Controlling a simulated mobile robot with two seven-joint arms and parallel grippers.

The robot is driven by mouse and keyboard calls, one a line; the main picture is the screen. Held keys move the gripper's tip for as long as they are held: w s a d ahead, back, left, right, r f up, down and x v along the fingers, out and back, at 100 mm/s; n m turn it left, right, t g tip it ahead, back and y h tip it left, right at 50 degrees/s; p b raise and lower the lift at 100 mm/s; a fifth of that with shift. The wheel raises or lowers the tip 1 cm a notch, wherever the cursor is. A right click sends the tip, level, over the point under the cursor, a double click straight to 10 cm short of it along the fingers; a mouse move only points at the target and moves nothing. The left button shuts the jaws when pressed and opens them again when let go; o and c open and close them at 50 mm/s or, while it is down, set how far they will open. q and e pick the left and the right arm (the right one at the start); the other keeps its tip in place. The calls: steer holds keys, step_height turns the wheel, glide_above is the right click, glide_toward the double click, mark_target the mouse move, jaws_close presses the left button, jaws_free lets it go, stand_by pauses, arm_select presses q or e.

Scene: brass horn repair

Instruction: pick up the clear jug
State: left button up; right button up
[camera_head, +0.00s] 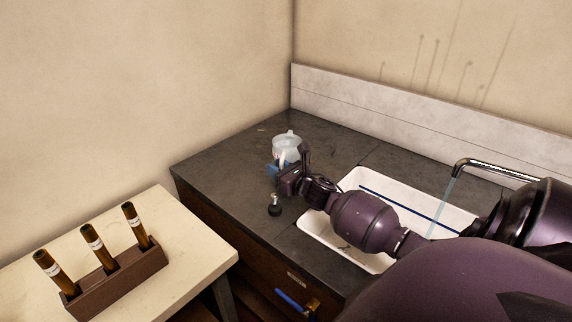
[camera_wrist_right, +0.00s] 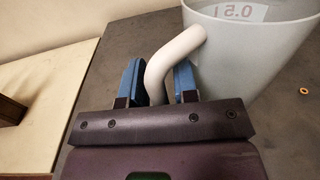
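The clear jug (camera_head: 287,146) stands upright on the dark counter near the back corner. In the right wrist view its pale translucent body (camera_wrist_right: 250,55) carries a "0.5 l" mark, and its curved white handle (camera_wrist_right: 166,62) faces my gripper. My right gripper (camera_head: 275,169) is at the jug's near side. In the wrist view its two blue fingers (camera_wrist_right: 157,85) stand apart on either side of the handle. The handle passes between them with small gaps showing. My left gripper is not in view.
A white sink (camera_head: 318,232) with a running tap (camera_head: 490,167) lies right of the jug under my right arm. A small dark knobbed object (camera_head: 274,206) stands on the counter (camera_head: 225,165) nearby. A pale table (camera_head: 185,260) holds a rack (camera_head: 120,283) of brown tubes.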

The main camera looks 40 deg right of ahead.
jaws_close()
steer(key=shift+r, duration=0.1)
